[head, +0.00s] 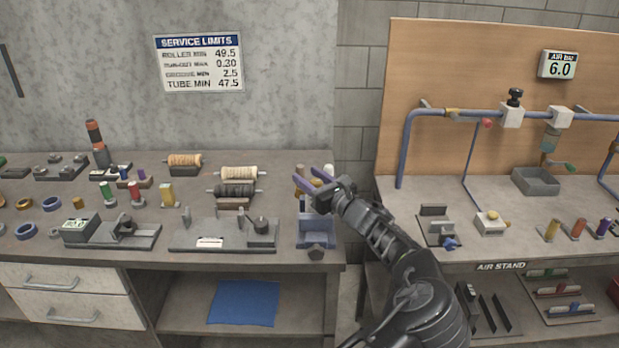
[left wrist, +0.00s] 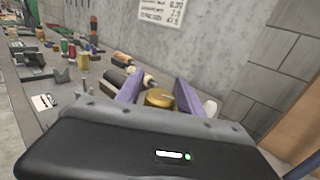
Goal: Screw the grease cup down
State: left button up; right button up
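My left gripper (head: 318,180), with purple fingers, is above the right end of the left bench in the head view. In the left wrist view my left gripper (left wrist: 158,90) has its fingers apart. A round brass-coloured cap (left wrist: 159,98), which looks like the grease cup, shows between them. I cannot tell whether the fingers touch it. In the head view the gripper covers most of that spot. A blue vise-like fixture (head: 316,232) stands just below the gripper at the bench's front edge. My right gripper is not in view.
Spools (head: 238,173) and a grey fixture (head: 225,234) stand left of the gripper. A gap separates this bench from the air stand (head: 500,250) at right, which carries blue piping (head: 445,113). A concrete wall (head: 280,80) rises behind the left bench.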

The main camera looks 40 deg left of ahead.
pick_arm(q)
grip_shut()
dwell(0.5)
jog(key=shift+w+t+b, duration=0.1)
jog(key=shift+t+b, duration=0.2)
jog(key=shift+b, duration=0.05)
jog(key=shift+m, duration=0.3)
